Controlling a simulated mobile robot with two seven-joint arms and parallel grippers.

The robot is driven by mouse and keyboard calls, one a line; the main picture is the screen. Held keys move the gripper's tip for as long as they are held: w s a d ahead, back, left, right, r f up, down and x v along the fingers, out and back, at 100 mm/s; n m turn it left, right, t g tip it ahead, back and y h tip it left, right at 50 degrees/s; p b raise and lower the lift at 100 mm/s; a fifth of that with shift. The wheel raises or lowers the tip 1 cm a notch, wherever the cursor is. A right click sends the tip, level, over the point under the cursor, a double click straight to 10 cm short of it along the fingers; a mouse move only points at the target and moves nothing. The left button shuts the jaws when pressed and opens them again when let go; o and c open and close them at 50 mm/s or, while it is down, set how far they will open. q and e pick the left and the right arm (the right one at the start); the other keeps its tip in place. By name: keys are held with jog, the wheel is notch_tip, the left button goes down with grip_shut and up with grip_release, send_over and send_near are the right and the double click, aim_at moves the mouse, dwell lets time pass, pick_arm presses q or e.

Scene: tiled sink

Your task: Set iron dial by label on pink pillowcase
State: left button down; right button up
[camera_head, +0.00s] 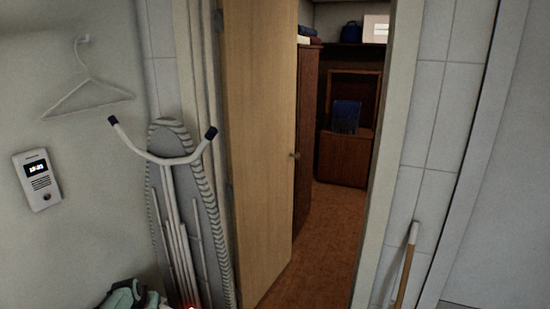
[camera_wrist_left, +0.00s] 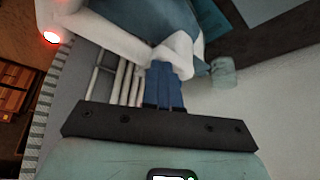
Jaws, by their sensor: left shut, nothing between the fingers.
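My left gripper (camera_wrist_left: 166,78) shows in the left wrist view as narrow blue fingers close together beyond a black bar; it looks shut. A white part touches or overlaps the fingertips in the picture; I cannot tell which. A white rounded form (camera_wrist_left: 100,32) with a red light crosses the upper left, beside blue-grey material (camera_wrist_left: 130,14); I cannot tell whether either belongs to the iron. In the head view only a teal and grey shape shows at the bottom left edge, perhaps part of my arm. No iron dial, label or pink pillowcase can be made out. My right gripper is out of view.
A folded ironing board (camera_head: 178,200) stands upright by the left wall. A hanger (camera_head: 88,92) and an intercom (camera_head: 37,180) are on that wall. A wooden door (camera_head: 258,130) stands open onto a room with a brown cabinet (camera_head: 345,158). A broom-like handle (camera_head: 405,262) leans at right.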

pick_arm(q)
jog(key=shift+w+a+r+p, duration=0.1)
jog(key=shift+a+p, duration=0.2)
jog(key=shift+a, duration=0.05)
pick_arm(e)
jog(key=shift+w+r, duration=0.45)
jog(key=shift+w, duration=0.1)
pick_arm(q)
jog(key=shift+a, duration=0.1)
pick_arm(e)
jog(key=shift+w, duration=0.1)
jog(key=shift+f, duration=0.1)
pick_arm(q)
jog(key=r, duration=0.4)
jog(key=s+r, duration=0.1)
jog(key=shift+r, duration=0.4)
